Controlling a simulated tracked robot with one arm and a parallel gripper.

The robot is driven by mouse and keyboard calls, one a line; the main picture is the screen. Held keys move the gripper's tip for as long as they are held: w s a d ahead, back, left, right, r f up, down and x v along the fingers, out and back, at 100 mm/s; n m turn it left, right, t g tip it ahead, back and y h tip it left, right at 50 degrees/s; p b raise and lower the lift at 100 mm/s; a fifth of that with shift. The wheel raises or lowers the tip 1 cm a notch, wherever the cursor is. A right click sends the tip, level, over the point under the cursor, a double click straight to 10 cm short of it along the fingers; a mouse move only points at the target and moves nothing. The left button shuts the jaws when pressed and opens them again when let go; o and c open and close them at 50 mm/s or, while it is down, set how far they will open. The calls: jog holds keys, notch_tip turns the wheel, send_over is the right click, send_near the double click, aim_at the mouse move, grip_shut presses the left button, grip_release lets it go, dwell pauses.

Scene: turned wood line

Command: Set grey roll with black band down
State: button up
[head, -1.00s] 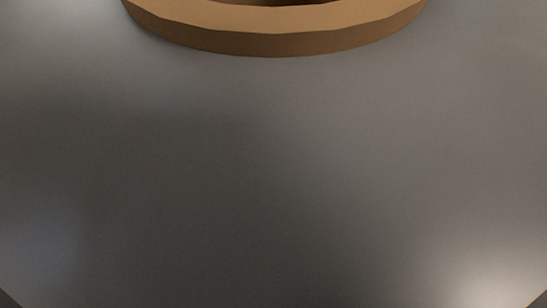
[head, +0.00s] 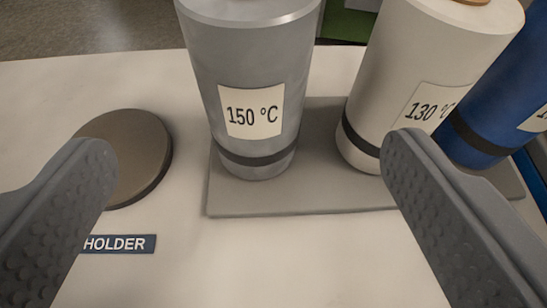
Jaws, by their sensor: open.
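The grey roll with black band (head: 245,65) stands upright on a grey mat (head: 300,204), near the mat's left end. Its label reads 150 °C and its top is cut off by the picture edge. My gripper (head: 247,158) is open, its two fingers wide apart at the lower left and lower right. The roll lies beyond the fingertips, between them in the picture, and neither finger is seen touching it.
A white roll (head: 409,70) labelled 130 °C stands on the mat to the right, and a blue roll (head: 495,105) beyond it. A round brown disc (head: 135,140) lies at left, above a HOLDER label (head: 120,244). The pale table (head: 240,265) is clear in front.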

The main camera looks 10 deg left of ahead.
jog(key=d+r+m+t+h, duration=0.1)
jog(key=d+r, duration=0.3)
jog(key=r, duration=1)
jog(key=d+r+m+t+h, duration=0.1)
jog(key=d+r, duration=0.4)
jog(key=r, duration=0.9)
jog(key=s+d+r, duration=0.3)
jog(key=s+r, duration=0.3)
jog(key=r, duration=0.3)
jog(key=s+d+r+m+h, duration=0.1)
jog(key=s+d+r, duration=0.2)
jog(key=s+r, duration=0.4)
notch_tip(320, 180, up, 3)
jog(key=shift+d+f, duration=0.1)
jog(key=shift+d, duration=0.1)
